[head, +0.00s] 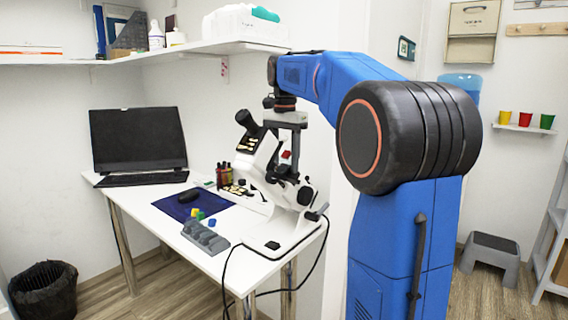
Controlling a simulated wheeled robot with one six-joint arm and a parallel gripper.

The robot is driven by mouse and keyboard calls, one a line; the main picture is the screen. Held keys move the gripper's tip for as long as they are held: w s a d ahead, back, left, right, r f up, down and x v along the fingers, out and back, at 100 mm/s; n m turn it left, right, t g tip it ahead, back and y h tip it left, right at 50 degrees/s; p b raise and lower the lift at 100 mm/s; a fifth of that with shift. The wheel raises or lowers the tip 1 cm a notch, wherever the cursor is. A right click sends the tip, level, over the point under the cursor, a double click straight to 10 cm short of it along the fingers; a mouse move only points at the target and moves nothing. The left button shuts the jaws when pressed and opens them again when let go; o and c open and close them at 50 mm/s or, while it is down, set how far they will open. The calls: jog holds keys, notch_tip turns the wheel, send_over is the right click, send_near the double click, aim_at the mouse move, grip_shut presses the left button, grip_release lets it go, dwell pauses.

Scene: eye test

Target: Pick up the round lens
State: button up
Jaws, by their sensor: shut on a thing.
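My gripper (287,144) is above the right part of the white table (165,228), in front of or beside a white microscope-like instrument (262,165). It points down and is shut on a small red block (286,155), which shows between its fingers, clear of the tabletop. I cannot make out a round lens in this view. A yellow block (195,212), a green block (201,216) and a blue block (212,222) lie near the front of the table. Part of the instrument's far side is hidden.
A grey slotted holder (205,237) stands at the table's front edge. A dark blue mat (180,208) bears a black object (189,195). Small bottles (224,175) stand behind it. A laptop (138,140) is at the back left. A shelf (215,46) hangs above.

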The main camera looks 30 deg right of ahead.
notch_tip(320, 180, up, 3)
jog(key=shift+f, duration=0.2)
jog(key=shift+s+d+r, duration=0.15)
jog(key=shift+r, duration=0.1)
jog(key=s+d, duration=1)
jog(key=s, duration=0.4)
jog(key=shift+d, duration=0.35)
jog(key=shift+w, duration=0.1)
notch_tip(320, 180, up, 5)
send_over(286, 153)
jog(key=w+d, duration=0.2)
jog(key=d, duration=0.4)
jog(key=shift+h, duration=0.3)
jog(key=shift+s+a+f, duration=0.3)
jog(key=shift+a+f, duration=0.7)
jog(key=shift+f, duration=0.3)
jog(key=shift+s+a+f, duration=0.25)
jog(key=shift+a+f, duration=0.8)
jog(key=shift+f, duration=0.2)
jog(key=shift+s+a+f, duration=0.3)
jog(key=shift+a+f, duration=0.7)
jog(key=shift+f, duration=0.3)
jog(key=shift+a+f, duration=0.15)
jog(key=shift+f, duration=0.1)
